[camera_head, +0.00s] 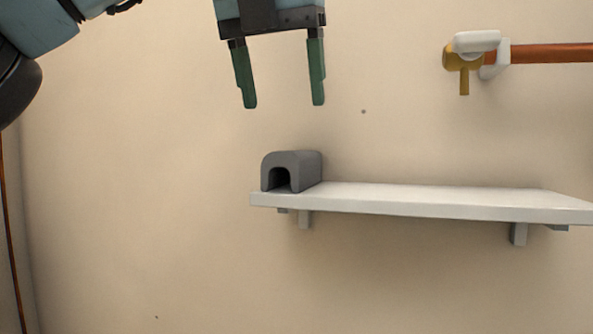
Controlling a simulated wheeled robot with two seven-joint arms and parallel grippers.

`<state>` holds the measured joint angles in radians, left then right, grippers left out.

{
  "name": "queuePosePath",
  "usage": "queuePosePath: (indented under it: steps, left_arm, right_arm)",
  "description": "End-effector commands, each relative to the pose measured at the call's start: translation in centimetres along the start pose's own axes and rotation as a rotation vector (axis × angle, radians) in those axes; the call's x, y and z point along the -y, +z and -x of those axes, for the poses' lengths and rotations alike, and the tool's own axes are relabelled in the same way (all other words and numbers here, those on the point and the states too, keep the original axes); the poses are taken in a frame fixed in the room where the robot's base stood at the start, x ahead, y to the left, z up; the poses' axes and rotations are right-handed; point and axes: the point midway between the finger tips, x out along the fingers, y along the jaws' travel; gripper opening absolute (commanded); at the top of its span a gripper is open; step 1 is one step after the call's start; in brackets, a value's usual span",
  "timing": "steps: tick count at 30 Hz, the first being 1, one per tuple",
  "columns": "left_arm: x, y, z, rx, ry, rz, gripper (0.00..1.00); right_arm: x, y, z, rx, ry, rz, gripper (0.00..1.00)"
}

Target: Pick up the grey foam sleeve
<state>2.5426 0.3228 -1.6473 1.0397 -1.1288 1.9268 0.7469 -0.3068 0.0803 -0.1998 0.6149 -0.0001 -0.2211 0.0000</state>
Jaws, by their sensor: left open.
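The grey foam sleeve (303,168) sits on the left end of a white wall shelf (420,201). It is arch-shaped, with a dark opening at its front end. My left gripper (284,104) is above the sleeve in the picture, fingers pointing down. Its two green fingers are spread apart with nothing between them. A gap shows between the fingertips and the top of the sleeve. My right gripper is not in this view.
A copper pipe (552,54) with a brass valve (464,80) and a white part (477,41) is on the wall at upper right. The shelf right of the sleeve is bare. Brackets (519,234) hold it from below.

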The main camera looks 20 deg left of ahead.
Motion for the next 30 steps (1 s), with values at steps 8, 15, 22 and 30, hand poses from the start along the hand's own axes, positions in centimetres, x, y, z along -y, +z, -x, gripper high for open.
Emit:
queuePosePath:
  steps: [8, 15, 22, 30]
  left_arm:
    - [0.0, 0.0, -3.6, -0.001, -0.001, 0.0, 0.69]
    - [0.3, 0.2, -6.2, -0.004, 0.0, 0.001, 0.69]
    - [0.4, 0.3, -8.7, -0.001, -0.001, 0.002, 0.69]
    - [0.4, 0.3, -8.8, 0.0, -0.001, 0.002, 0.69]
  right_arm:
    - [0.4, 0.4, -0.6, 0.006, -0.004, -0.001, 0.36]
    - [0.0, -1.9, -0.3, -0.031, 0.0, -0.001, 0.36]
    - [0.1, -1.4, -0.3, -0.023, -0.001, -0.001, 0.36]
    - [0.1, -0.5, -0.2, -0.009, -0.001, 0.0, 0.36]
